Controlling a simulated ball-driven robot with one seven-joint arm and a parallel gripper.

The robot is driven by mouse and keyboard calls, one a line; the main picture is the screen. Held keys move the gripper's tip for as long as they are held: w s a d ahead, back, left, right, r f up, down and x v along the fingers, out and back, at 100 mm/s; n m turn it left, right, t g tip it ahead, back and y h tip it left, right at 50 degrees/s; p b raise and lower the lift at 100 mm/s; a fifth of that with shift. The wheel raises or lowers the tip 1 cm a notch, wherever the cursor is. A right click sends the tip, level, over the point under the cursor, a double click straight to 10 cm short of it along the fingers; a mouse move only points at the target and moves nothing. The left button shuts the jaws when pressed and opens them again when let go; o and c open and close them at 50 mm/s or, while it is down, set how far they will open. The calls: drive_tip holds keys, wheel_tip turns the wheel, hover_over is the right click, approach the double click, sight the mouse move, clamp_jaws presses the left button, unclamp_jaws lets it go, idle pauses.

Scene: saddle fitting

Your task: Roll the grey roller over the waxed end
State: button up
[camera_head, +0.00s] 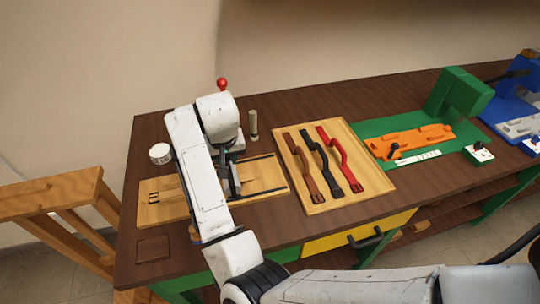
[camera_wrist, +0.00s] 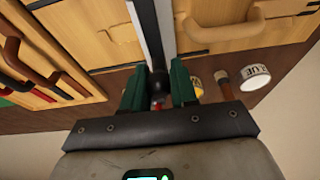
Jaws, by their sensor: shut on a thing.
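My gripper (camera_wrist: 158,88) is shut with its green fingers on a grey-and-black tool (camera_wrist: 152,30), seemingly the grey roller. The tool runs from the fingers to the top of the wrist view. In the head view this grey tool (camera_head: 229,183) reaches down over the light wooden board (camera_head: 180,208). My arm hides much of it, and I cannot tell if it touches the board. A dark buckle (camera_head: 154,198) lies at the board's left. I cannot make out the wax.
A white glue pot (camera_head: 160,153) stands at the back left. A beige cylinder (camera_head: 253,125) stands behind the board. A wooden tray (camera_head: 374,190) with brown, black and red straps lies to the right. Further right is a green machine (camera_head: 458,93) with an orange part (camera_head: 409,141).

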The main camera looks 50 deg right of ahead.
drive_tip(key=shift+w+a, duration=0.55)
drive_tip(key=shift+a, duration=0.25)
drive_tip(key=shift+w+a, duration=0.5)
drive_tip(key=shift+a, duration=0.25)
drive_tip(key=shift+o, duration=0.6)
drive_tip(key=shift+w+a+r, duration=0.1)
drive_tip(key=shift+a, duration=0.05)
drive_tip(key=o, duration=0.6)
drive_tip(key=shift+a, duration=0.15)
drive_tip(key=shift+o, duration=0.2)
drive_tip(key=shift+d, duration=0.25)
drive_tip(key=p+v, duration=0.5)
drive_tip(key=v, duration=0.1)
drive_tip(key=shift+d+p, duration=0.1)
drive_tip(key=shift+p, duration=0.3)
